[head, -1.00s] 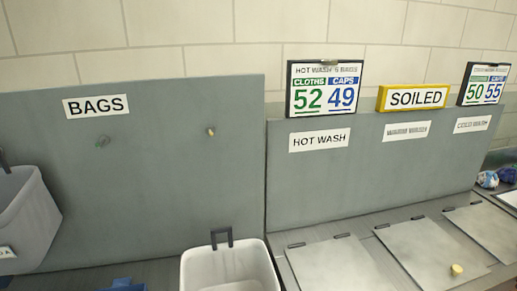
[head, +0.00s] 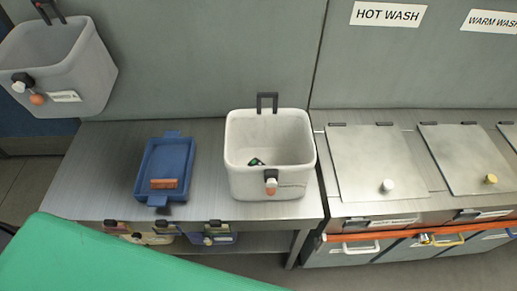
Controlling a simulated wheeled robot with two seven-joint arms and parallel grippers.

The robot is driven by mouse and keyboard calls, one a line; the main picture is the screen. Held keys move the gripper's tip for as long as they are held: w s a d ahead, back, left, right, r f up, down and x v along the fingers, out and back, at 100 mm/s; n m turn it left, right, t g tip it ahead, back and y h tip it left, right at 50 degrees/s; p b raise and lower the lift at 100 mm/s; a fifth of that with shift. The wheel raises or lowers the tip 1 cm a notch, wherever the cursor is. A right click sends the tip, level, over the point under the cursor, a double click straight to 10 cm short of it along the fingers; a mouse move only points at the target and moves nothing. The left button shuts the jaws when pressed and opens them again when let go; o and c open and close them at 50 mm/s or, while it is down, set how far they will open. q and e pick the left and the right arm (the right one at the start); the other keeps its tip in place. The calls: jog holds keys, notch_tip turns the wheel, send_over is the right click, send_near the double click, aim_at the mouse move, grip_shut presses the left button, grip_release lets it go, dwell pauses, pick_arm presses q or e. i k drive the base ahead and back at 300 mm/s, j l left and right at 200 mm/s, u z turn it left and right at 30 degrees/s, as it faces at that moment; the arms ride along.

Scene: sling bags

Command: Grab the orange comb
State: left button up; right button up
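A small orange-brown bar (head: 164,184), likely the orange comb, lies at the near end of a shallow blue tray (head: 182,150). The tray rests on the left part of the grey metal counter (head: 112,150). The bar is too small to make out teeth. Neither of my grippers shows in the head view, and nothing is seen touching the bar or tray.
A white bin (head: 240,186) with a dark green item (head: 256,162) inside stands right of the tray. A grey bin (head: 90,75) hangs at upper left. A large green surface (head: 100,262) covers the lower left. Lidded hatches (head: 375,160) lie right.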

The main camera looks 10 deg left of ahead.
aim_at(154, 182)
jog(key=u, duration=1.45)
jog(key=k+l+z, duration=0.25)
jog(key=i+l, duration=0.05)
jog(key=i, duration=0.05)
